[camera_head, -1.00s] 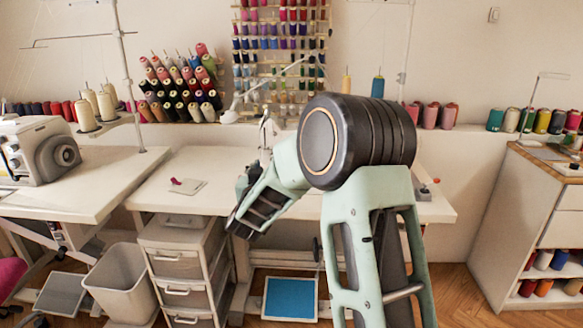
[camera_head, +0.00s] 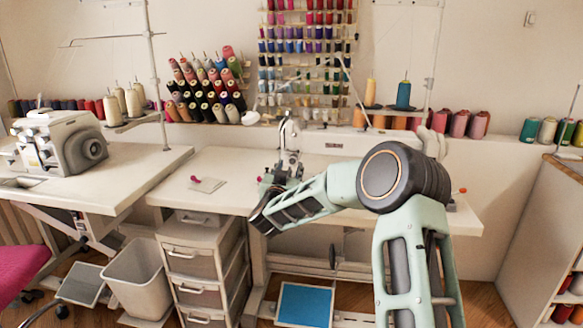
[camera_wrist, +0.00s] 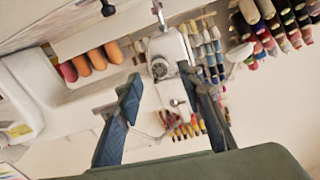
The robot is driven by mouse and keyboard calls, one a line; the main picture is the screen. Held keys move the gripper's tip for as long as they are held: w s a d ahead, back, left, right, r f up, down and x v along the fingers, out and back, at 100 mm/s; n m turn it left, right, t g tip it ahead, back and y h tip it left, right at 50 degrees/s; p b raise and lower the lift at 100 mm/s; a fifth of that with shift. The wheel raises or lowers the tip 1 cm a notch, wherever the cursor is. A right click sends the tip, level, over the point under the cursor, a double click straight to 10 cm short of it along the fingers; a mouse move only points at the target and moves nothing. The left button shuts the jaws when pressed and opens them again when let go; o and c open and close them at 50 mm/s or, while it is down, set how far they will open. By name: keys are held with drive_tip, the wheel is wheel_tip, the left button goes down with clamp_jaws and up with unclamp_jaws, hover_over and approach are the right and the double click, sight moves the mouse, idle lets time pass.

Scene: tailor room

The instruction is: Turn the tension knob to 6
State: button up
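The white sewing machine (camera_head: 335,141) stands on the middle table, with its needle head (camera_head: 290,135) at the left end. In the wrist view the machine's head (camera_wrist: 168,48) is close, and a round dial that looks like the tension knob (camera_wrist: 160,69) shows on it. The number on the knob is too small to read. My gripper (camera_wrist: 160,80) is open and empty, one blue-grey finger on each side of the knob in the picture. The fingers appear apart from the knob. In the head view my arm partly hides the machine and the gripper shows poorly.
A second machine (camera_head: 62,145) stands on the left table. A small pad (camera_head: 208,184) with a pink item lies on the middle table (camera_head: 225,165). Thread cones (camera_head: 205,95) and a spool rack (camera_head: 305,55) stand behind. Drawers (camera_head: 195,262) stand below.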

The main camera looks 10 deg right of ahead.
sight(292, 162)
drive_tip(key=shift+x, duration=1.65)
clamp_jaws()
